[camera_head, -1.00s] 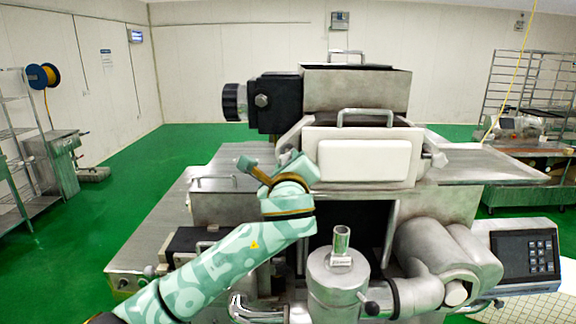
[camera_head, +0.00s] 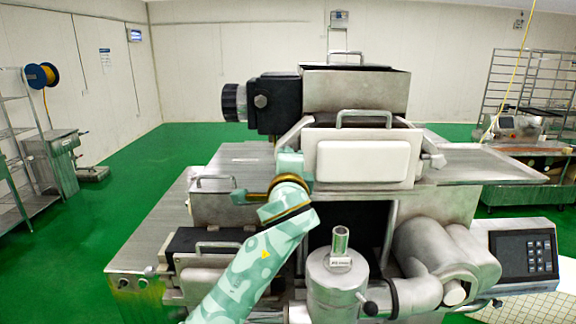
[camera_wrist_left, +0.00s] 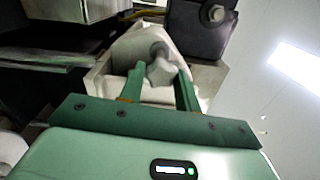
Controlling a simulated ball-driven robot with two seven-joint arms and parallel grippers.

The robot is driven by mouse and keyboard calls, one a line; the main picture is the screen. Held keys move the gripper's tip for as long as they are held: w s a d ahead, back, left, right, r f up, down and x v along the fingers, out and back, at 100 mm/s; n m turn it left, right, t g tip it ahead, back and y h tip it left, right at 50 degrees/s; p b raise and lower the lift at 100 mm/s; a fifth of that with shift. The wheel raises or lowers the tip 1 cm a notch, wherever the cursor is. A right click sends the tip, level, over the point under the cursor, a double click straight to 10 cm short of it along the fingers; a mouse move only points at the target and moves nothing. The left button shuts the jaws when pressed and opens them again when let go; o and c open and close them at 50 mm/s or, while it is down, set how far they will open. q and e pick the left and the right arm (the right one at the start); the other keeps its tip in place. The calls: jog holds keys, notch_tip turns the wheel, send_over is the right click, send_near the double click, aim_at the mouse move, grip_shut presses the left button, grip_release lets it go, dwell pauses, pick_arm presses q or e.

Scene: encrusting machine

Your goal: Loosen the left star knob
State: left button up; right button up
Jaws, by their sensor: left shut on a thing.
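The left star knob (camera_wrist_left: 160,71) is a grey lobed knob on the pale machine housing. In the left wrist view it sits between the two green fingers of my left gripper (camera_wrist_left: 160,88), which is shut on it. In the head view my left gripper's wrist covers that knob at the left end of the white-fronted head (camera_head: 363,160). A matching right knob (camera_head: 437,160) shows uncovered at the other end. My right gripper is in neither view.
A black motor block with a round knob (camera_head: 234,102) juts out above my left wrist. A steel table (camera_head: 150,232) lies left of the arm. A steel cylinder (camera_head: 338,275) and a keypad panel (camera_head: 527,255) stand in front at the right.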

pick_arm(q)
jog(key=shift+f+n, duration=0.1)
jog(key=shift+n, duration=0.2)
jog(key=o, duration=1)
